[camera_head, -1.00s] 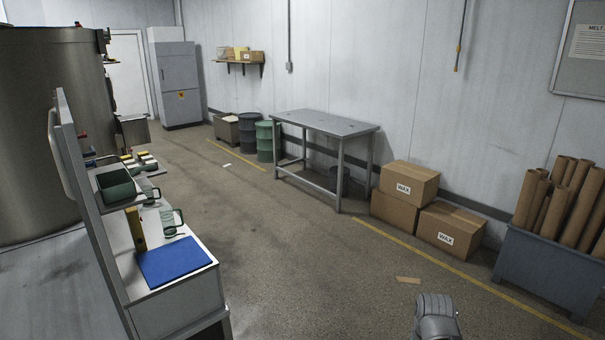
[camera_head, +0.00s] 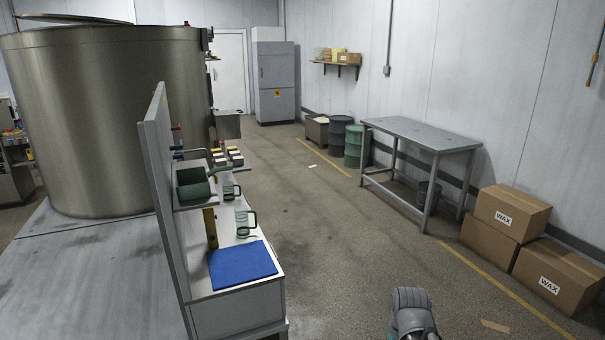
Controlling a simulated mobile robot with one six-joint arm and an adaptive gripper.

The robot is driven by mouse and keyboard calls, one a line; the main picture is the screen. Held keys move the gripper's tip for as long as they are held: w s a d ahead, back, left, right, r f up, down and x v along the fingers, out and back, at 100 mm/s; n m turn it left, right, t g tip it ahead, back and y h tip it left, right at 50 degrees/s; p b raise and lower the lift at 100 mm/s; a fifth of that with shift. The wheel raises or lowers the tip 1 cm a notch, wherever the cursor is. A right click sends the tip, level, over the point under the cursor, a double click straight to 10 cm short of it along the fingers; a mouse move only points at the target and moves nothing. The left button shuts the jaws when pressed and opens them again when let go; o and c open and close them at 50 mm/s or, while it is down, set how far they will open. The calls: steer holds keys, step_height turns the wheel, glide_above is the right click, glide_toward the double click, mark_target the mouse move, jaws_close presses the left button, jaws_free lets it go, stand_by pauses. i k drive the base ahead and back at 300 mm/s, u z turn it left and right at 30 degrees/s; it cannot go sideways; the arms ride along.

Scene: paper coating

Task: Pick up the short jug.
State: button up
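Two greenish jugs with side handles stand on the white bench at the left. The nearer jug (camera_head: 242,222) is behind the blue mat (camera_head: 243,266). The farther jug (camera_head: 229,191) is smaller in view and partly hidden by the shelf. I cannot tell for sure which is the short jug. A dark green pot with a long handle (camera_head: 193,190) sits on the raised shelf to their left. A rounded grey part of my arm shows at the bottom, right of the bench and well apart from the jugs. My gripper's fingers are not in view.
An upright grey panel (camera_head: 166,200) edges the bench's left side. A yellow upright tool (camera_head: 210,228) stands by the shelf. A metal table (camera_head: 420,133), wax boxes (camera_head: 512,213) and green drum (camera_head: 353,147) line the right wall.

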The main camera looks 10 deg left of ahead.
mark_target(229, 195)
steer(key=u, duration=0.35)
steer(key=i, duration=0.85)
steer(key=u, duration=0.45)
steer(key=i, duration=0.6)
steer(key=u, duration=0.1)
steer(key=k, duration=0.95)
steer(key=u, duration=0.1)
steer(key=i, duration=0.5)
steer(key=u, duration=0.05)
